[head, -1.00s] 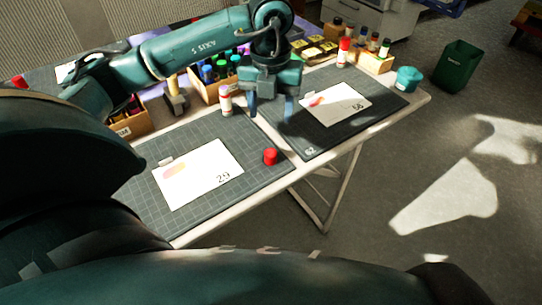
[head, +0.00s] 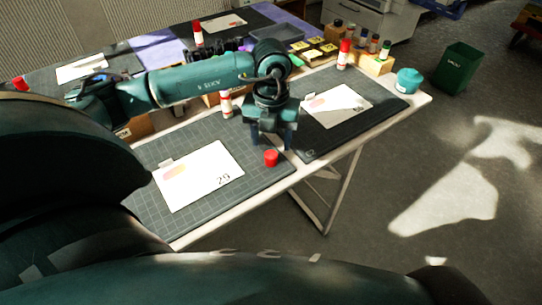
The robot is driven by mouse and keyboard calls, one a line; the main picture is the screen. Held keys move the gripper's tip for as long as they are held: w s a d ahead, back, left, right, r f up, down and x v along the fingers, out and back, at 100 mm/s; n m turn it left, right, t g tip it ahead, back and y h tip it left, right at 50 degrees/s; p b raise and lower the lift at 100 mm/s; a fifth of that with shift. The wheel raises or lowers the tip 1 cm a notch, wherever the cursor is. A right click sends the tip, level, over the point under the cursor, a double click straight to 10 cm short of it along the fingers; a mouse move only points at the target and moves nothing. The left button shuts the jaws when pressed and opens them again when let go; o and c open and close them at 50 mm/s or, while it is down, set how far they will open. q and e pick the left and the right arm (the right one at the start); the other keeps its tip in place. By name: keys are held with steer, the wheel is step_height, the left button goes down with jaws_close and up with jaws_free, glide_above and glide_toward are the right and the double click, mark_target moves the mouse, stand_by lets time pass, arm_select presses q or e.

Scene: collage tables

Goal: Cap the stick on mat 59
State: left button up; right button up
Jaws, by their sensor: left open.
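An uncapped white glue stick (head: 226,105) stands upright at the back of the near grey mat (head: 205,135). A loose red cap (head: 271,158) sits near that mat's right edge. The paper (head: 200,186) on this mat carries a number that looks like 29; I cannot read a 59. My left gripper (head: 272,143) is open and empty, fingers pointing down, just behind the red cap and apparently above it. Whether it touches the cap is unclear. The glue stick is left of the gripper. My right gripper is not in view.
The right mat (head: 385,112) holds a paper (head: 338,104) and a red-capped stick (head: 344,53). A teal pot (head: 408,80) is at its right corner. A wooden block (head: 376,66) with several bottles stands behind. A green bin (head: 460,68) is on the floor.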

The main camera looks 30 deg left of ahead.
mark_target(271, 154)
arm_select(q)
step_height(271, 154, down, 5)
steer(key=shift+s+f, duration=0.1)
stand_by(0.3)
steer(key=shift+c, duration=0.5)
steer(key=c, duration=0.9)
